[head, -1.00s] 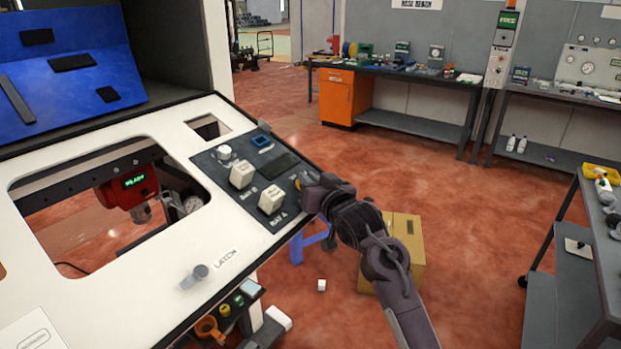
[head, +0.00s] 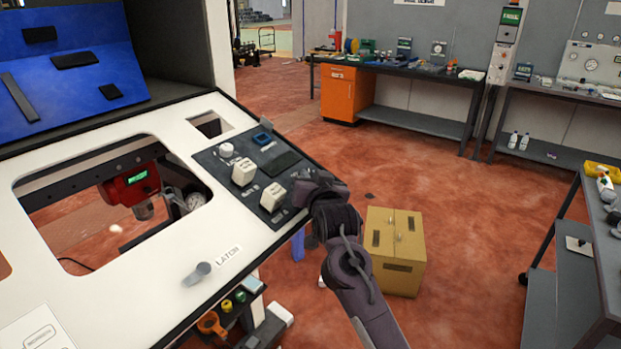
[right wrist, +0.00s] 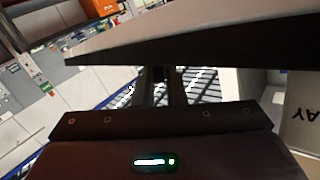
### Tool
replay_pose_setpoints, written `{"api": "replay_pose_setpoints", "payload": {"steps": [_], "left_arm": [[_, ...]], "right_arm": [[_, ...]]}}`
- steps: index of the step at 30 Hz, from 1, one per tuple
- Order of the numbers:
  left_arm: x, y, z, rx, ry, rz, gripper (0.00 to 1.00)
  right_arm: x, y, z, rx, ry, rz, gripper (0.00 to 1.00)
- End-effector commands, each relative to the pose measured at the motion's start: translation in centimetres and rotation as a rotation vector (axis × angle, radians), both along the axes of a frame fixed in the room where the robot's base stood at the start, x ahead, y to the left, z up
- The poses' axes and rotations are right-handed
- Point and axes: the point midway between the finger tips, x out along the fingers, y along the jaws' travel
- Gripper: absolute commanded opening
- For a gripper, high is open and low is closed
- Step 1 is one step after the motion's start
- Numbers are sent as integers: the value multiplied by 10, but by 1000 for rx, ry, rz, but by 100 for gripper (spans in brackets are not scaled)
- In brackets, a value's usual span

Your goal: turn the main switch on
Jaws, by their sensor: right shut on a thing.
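A dark control plate (head: 222,165) is set in the right part of the white sloping panel (head: 150,270). It bears a round white knob (head: 226,150), a blue-framed square part (head: 262,138), a dark rectangle and two white blocks (head: 244,172) (head: 272,197). My right gripper (head: 300,186) is at the plate's right edge, shut on a small part that I take for the main switch; the gripper hides it. In the right wrist view the fingers (right wrist: 160,85) reach under a dark slab edge, and what they hold cannot be made out. My left gripper is not in view.
A grey lever (head: 196,273) stands by a label on the panel's lower part. A red device (head: 132,185) shows through the panel's large opening. A cardboard box (head: 398,250) is on the floor right of my arm. A grey cart (head: 590,250) stands far right.

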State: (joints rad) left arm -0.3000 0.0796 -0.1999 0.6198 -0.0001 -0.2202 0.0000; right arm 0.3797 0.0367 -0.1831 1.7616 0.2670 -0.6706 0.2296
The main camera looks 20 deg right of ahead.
Motion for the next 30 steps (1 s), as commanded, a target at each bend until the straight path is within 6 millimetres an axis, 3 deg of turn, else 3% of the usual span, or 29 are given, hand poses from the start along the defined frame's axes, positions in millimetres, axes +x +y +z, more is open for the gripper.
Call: {"api": "replay_pose_setpoints", "payload": {"steps": [1,6,16,30], "left_arm": [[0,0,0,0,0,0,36],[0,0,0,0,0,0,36],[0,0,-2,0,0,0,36],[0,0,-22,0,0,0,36]], "right_arm": [[0,0,-1,0,2,0,14],[0,0,-1,0,1,0,33],[-4,0,-1,0,-1,1,33],[-71,5,5,0,0,1,33]]}}
